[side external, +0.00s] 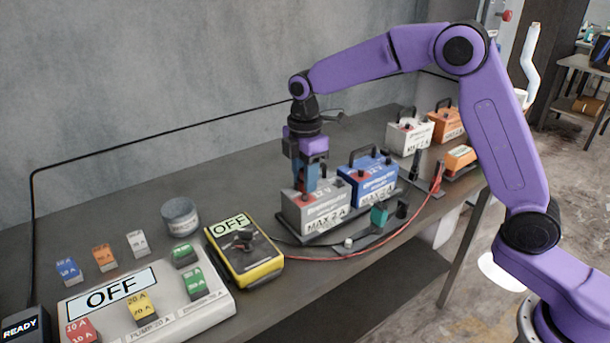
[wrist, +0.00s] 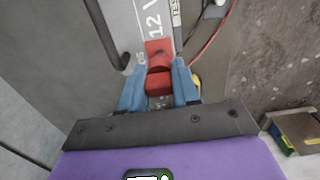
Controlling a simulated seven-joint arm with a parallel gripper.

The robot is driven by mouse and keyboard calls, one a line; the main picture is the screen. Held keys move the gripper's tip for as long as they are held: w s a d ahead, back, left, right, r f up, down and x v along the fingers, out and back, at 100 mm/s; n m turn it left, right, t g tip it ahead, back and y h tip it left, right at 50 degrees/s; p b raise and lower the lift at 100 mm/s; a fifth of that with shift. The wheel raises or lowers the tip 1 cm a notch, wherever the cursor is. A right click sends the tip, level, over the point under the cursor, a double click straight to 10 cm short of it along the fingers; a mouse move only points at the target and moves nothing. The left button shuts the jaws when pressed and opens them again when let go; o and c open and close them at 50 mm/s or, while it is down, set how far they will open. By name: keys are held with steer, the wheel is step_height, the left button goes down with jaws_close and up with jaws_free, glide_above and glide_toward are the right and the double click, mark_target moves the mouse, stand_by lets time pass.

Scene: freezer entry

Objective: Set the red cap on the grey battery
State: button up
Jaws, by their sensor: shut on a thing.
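The grey battery (side external: 318,215) stands on the bench with "MAX 2 A" on its front. In the wrist view its pale top (wrist: 150,15) shows "12 V". My gripper (side external: 309,186) points straight down at the battery's top. In the wrist view its blue fingers (wrist: 159,92) are shut on the red cap (wrist: 159,84). A second red part (wrist: 158,52) shows just beyond, against the battery's top; I cannot tell whether it belongs to the cap. The cap is at or just above the battery's top; the fingers hide whether it touches or is seated.
A blue battery (side external: 370,182) stands close on the right. A yellow meter (side external: 245,252) reading OFF and a fuse panel (side external: 195,308) lie to the left. Red and black leads run along the front to a clamp stand (side external: 436,180). Other batteries (side external: 409,138) stand behind right.

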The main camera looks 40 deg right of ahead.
steer(key=shift+f, duration=1.4)
stand_by(0.4)
steer(key=o, duration=1.1)
step_height(320, 180, up, 17)
steer(key=shift+r, duration=0.2)
steer(key=s+f+m, duration=0.1)
steer(key=s+f, duration=0.1)
steer(key=s, duration=0.6)
steer(key=s+f+m, duration=0.2)
steer(key=s+f, duration=0.1)
steer(key=s, duration=0.5)
steer(key=s+d+f+m, duration=0.1)
steer(key=s+d+f, duration=0.3)
steer(key=s, duration=0.6)
steer(key=s+d+f+m, duration=0.1)
steer(key=s+d+f, duration=0.3)
steer(key=s, duration=0.5)
steer(key=shift+s+d+f, duration=0.25)
steer(key=shift+s+d, duration=0.1)
steer(key=shift+d, duration=0.7)
